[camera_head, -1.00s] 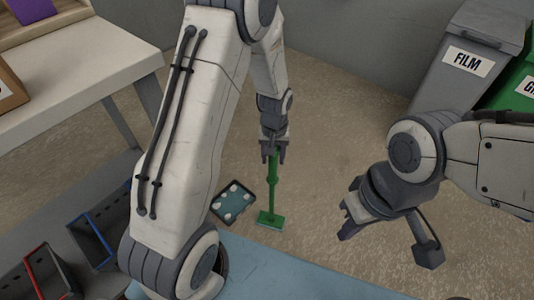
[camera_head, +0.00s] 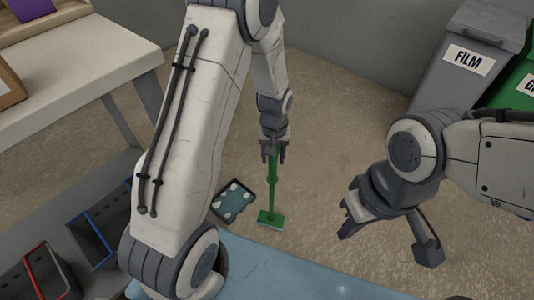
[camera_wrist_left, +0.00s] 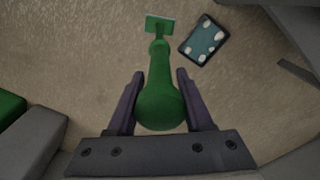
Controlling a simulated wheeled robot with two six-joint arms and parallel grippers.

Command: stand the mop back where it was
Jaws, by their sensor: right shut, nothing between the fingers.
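The green mop (camera_head: 272,192) stands about upright in the head view, its flat head (camera_head: 270,219) down at the floor. My left gripper (camera_head: 274,156) is at the top of the handle. In the left wrist view its two fingers (camera_wrist_left: 161,85) lie close along both sides of the thick green handle end (camera_wrist_left: 160,106), shut on it. The mop head (camera_wrist_left: 160,24) shows beyond. Whether the head presses on the floor is hard to see. My right gripper (camera_head: 346,222) is shut and empty, well to the right of the mop.
A dark-rimmed teal tray with pale spots (camera_head: 233,201) lies on the floor just left of the mop head; a blue surface (camera_head: 300,271) is in front. Grey FILM bin (camera_head: 462,65) and green bin (camera_head: 522,88) stand back right. A white table (camera_head: 85,58) is left. Floor behind is clear.

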